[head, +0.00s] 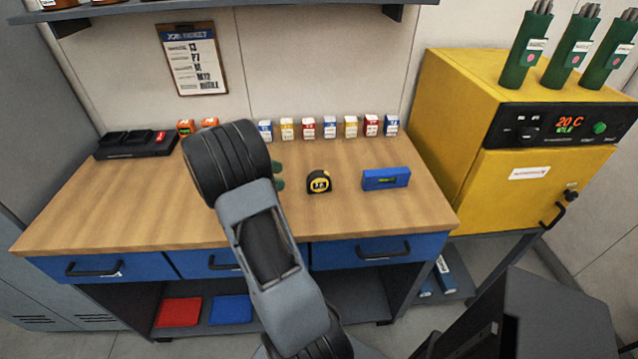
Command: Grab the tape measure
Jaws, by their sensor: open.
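The tape measure (319,184) is small, black and yellow, and stands on the wooden bench top (340,225), right of the middle of the head view. It is fully visible and nothing touches it. My arm rises from the bottom of the picture, and its thick black joint covers part of the bench left of the tape measure. I cannot make out my gripper; the arm may hide it. Small dark green shapes (279,184) show at the arm's right edge, mostly hidden, and I cannot tell what they are.
A blue level (386,179) lies right of the tape measure. Several small boxes (330,127) line the bench's back edge. A black charger (136,144) sits back left. A yellow oven (470,110) stands at right. Bench space in front of the tape measure is clear.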

